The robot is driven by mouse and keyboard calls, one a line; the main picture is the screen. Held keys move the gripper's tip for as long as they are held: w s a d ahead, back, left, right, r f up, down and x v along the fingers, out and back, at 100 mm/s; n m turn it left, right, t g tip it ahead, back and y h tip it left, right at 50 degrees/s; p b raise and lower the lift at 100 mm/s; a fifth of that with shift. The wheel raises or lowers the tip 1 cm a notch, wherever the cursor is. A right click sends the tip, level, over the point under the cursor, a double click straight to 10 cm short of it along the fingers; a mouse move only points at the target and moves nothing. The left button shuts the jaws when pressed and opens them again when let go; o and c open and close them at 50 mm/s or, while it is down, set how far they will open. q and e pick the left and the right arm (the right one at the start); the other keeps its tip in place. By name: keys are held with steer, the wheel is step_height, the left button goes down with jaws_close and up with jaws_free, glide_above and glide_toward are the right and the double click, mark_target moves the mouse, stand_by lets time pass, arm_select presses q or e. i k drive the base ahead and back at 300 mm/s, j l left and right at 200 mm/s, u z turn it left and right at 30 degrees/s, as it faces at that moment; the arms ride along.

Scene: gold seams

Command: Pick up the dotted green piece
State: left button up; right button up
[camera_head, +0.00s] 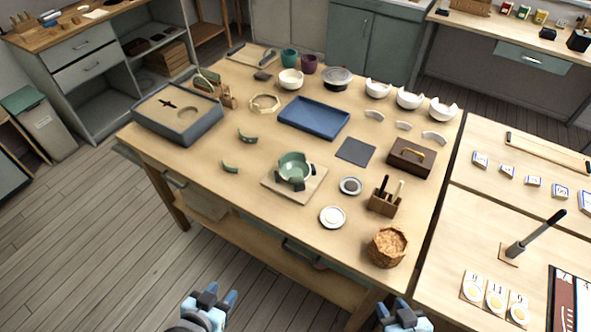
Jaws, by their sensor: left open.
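Two small curved green pieces lie apart on the wooden table: one (247,136) farther back, the other (230,167) nearer the front left. Dots are too small to make out, so I cannot tell which piece is dotted. To their right, a green bowl (294,168) with a broken rim sits among dark supports on a wooden board (276,187). My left gripper (210,297) is open and empty at the bottom edge, in front of the table and well short of the pieces. My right gripper (396,309) is at the bottom right; its jaw opening is unclear.
A grey sand box (205,127) stands left of the pieces. A blue tray (300,128), broken white bowls (409,98), a tool block (383,206) and a basket of shavings (386,246) stand farther right. Bare tabletop surrounds both green pieces.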

mark_target(246, 139)
steer(key=i+j, duration=0.1)
steer(key=j, duration=0.85)
steer(key=i+j+u, duration=0.1)
steer(key=j, duration=0.4)
steer(key=i, duration=0.05)
